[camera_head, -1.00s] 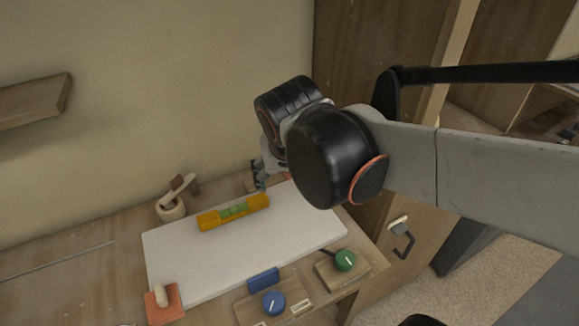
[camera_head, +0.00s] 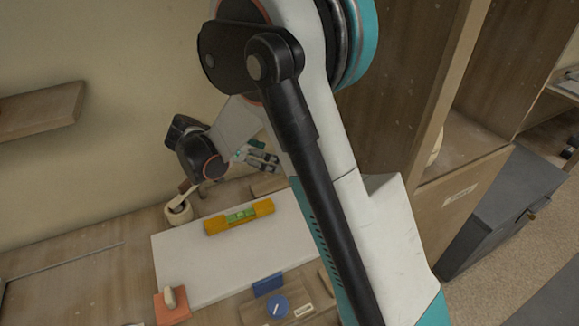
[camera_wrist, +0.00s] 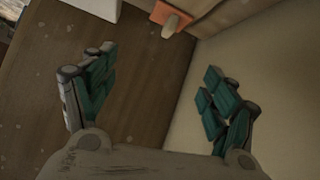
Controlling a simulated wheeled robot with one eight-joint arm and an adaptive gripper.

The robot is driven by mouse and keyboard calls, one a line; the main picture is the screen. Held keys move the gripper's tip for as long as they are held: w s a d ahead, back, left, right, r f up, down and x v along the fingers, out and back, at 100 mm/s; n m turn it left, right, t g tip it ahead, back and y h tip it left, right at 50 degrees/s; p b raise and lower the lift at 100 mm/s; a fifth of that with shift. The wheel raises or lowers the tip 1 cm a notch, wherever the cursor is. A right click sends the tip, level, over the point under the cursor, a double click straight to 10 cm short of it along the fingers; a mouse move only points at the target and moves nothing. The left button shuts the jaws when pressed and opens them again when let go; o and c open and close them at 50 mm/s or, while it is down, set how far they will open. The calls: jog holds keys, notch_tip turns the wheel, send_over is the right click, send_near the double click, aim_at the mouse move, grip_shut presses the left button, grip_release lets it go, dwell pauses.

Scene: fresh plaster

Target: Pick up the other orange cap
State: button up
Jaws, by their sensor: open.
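No piece is plainly a separate orange cap. An orange-yellow bar with a green middle (camera_head: 218,226) lies on the white board (camera_head: 180,275); whether its ends are caps I cannot tell. An orange block with a pale handle (camera_head: 171,312) stands at the board's near left corner; it also shows at the top of the wrist view (camera_wrist: 160,13). My gripper (camera_head: 262,160) is raised beyond the board's far side, apart from the bar. In the wrist view my gripper (camera_wrist: 157,92) has its teal fingers wide apart, with nothing between them.
A pot with a wooden-handled tool (camera_head: 180,213) stands left of the bar. A blue dial (camera_head: 276,306) and a blue block (camera_head: 268,284) sit at the near edge. A shelf (camera_head: 40,108) juts from the wall at left. My arm hides the board's right side.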

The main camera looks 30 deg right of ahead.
jog(key=f+m, duration=0.1)
jog(key=w+f+m+h, duration=0.1)
jog(key=f, duration=0.1)
jog(key=shift+w+a+f+m+g, duration=0.2)
jog(key=shift+a+f+m+g, duration=0.15)
jog(key=shift+m+g, duration=0.05)
jog(key=b+x, duration=0.2)
jog(key=x, duration=0.6)
jog(key=shift+d+r, duration=0.1)
jog(key=shift+r, duration=0.05)
jog(key=x, duration=0.1)
jog(key=b+x, duration=0.1)
jog(key=x, duration=0.1)
jog(key=b+x, duration=0.1)
jog(key=x, duration=0.1)
jog(key=shift+s+d, duration=0.15)
jog(key=shift+s, duration=0.15)
jog(key=c, duration=1.1)
